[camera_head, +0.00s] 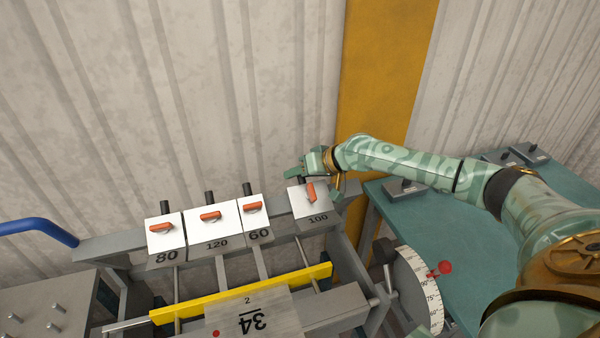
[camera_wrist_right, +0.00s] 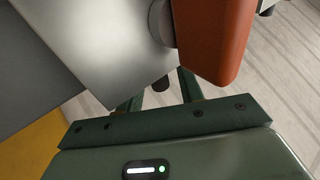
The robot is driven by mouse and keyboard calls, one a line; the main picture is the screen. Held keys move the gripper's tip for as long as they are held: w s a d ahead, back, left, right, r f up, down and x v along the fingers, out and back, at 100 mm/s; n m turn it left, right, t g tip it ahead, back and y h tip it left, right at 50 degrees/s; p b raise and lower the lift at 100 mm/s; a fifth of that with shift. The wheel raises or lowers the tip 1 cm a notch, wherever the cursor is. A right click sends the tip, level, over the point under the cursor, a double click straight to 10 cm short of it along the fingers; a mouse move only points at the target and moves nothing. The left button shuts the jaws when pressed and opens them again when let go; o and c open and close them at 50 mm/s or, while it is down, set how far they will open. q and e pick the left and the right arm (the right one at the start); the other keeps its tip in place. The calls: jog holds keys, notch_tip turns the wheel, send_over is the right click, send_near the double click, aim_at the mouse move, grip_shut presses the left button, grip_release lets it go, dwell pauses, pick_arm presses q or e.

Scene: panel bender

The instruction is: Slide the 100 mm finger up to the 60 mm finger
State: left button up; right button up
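The 100 mm finger (camera_head: 309,203), a white-faced block with an orange lever (camera_head: 311,192), sits at the right of the row on the beam. Its lever points along the block, unlike the sideways levers of the others. The 60 mm finger (camera_head: 255,217) is to its left, with a gap between them. My right gripper (camera_head: 313,184) is at the top of the 100 mm finger, its fingers spread. In the right wrist view the orange lever (camera_wrist_right: 212,40) and the pale block face (camera_wrist_right: 108,38) are close in front of the gripper (camera_wrist_right: 158,96). My left gripper is not in view.
The 120 (camera_head: 213,230) and 80 (camera_head: 166,238) fingers stand left of the 60. A yellow bar (camera_head: 245,292) lies in front. A dial with a red knob (camera_head: 445,268) and a teal table (camera_head: 410,220) are at right. A blue handle (camera_head: 40,225) is at left.

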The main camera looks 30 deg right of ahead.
grip_shut()
jog(key=a+p, duration=0.2)
jog(key=w+a+p, duration=0.1)
jog(key=a+p, duration=0.2)
jog(key=shift+w+a, duration=0.15)
jog(key=shift+a, duration=0.1)
grip_release()
jog(key=shift+d, duration=0.1)
jog(key=v, duration=1.6)
jog(key=shift+b, duration=0.35)
jog(key=shift+d+r, duration=0.1)
